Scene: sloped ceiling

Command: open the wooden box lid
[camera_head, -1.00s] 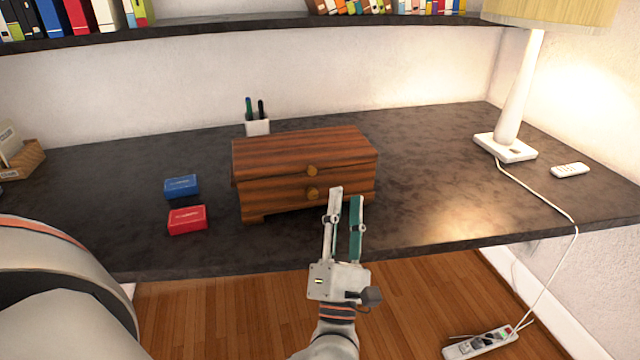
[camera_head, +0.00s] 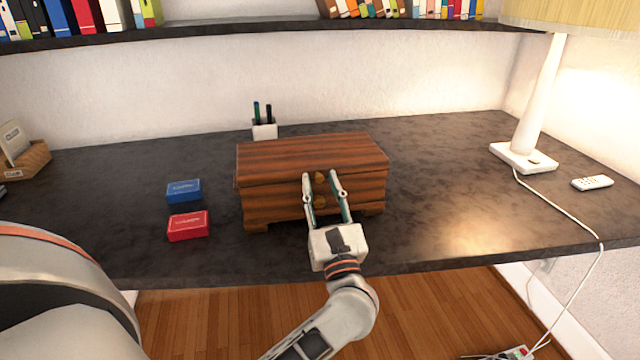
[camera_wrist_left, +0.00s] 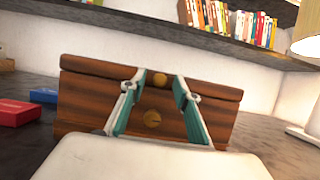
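The wooden box (camera_head: 270,205) stands on the dark desk with its lid (camera_head: 310,152) shut. Two round knobs show on its front, an upper knob (camera_head: 319,177) near the lid edge and a lower one just below. My left gripper (camera_head: 322,178) is in front of the box, its two fingers open and spread to either side of the knobs. In the left wrist view the upper knob (camera_wrist_left: 160,81) appears between the fingertips and the lower knob (camera_wrist_left: 152,118) between the fingers. I cannot tell whether the fingers touch the box. My right gripper is not in view.
A blue box (camera_head: 184,190) and a red box (camera_head: 188,226) lie left of the wooden box. A pen cup (camera_head: 264,130) stands behind it. A lamp (camera_head: 523,157) and a remote (camera_head: 592,182) are at right. A bookshelf (camera_head: 230,27) runs above the desk.

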